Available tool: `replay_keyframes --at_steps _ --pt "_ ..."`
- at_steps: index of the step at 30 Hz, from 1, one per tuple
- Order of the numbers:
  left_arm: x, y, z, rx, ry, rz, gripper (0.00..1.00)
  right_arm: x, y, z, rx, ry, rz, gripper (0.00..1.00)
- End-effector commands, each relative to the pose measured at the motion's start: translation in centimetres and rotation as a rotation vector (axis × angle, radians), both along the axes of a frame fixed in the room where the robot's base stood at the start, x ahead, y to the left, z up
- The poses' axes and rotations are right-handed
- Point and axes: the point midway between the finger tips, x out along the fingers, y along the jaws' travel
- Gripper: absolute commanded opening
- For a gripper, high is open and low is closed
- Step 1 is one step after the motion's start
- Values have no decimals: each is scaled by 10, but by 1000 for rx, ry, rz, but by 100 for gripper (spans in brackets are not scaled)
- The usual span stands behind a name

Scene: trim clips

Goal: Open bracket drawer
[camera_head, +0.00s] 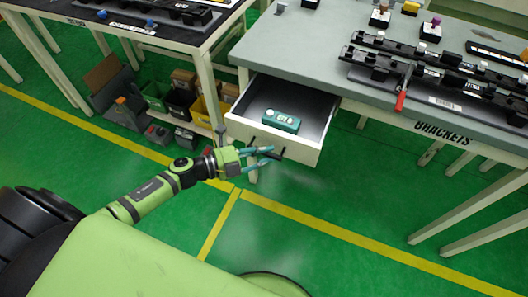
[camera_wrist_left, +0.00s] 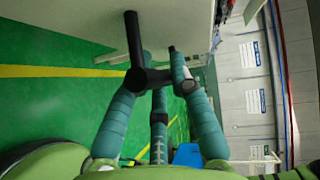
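The bracket drawer (camera_head: 290,142) is pulled well out from under the grey table, its inside visible. A teal block with pale round tops (camera_head: 281,120) lies in it. The dark handle (camera_head: 276,153) is on the drawer's front. My left gripper (camera_head: 266,155) is at this handle. In the left wrist view, the teal fingers (camera_wrist_left: 160,75) come around the black handle bar (camera_wrist_left: 133,45) and appear shut on it; finger contact is partly hidden. My right gripper is not in view.
The grey table (camera_head: 300,42) carries dark trim strips (camera_head: 440,65), small clips and a red-handled tool (camera_head: 403,92); its edge reads BRACKETS. Bins (camera_head: 180,103) stand under the left table (camera_head: 150,38). The green floor (camera_head: 340,195) before the drawer is clear.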

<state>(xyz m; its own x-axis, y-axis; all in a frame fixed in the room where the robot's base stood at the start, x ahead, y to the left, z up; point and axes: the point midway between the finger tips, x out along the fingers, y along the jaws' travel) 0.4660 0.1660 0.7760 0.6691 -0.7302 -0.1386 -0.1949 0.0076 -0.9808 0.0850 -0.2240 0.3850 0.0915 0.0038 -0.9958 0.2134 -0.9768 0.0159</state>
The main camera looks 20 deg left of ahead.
Motion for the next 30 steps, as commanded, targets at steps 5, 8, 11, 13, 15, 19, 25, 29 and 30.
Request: replay_keyframes --at_steps 5,8,11,13,15,19,25,29,30 --pt "1 1 0 -2 1 2 32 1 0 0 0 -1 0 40" --pt "1 0 0 -1 0 1 32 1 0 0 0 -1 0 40" --pt "0 1 0 0 1 1 32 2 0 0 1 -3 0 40" --pt "-3 4 0 0 2 1 32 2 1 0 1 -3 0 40" --pt "-8 9 1 1 2 1 32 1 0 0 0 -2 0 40" --pt "-24 27 3 3 4 1 32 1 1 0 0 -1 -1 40" --pt "-54 58 9 1 6 2 32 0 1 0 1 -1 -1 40" --pt "-68 74 13 -1 4 1 32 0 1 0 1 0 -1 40" --pt "-71 78 14 -2 4 1 32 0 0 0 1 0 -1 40"
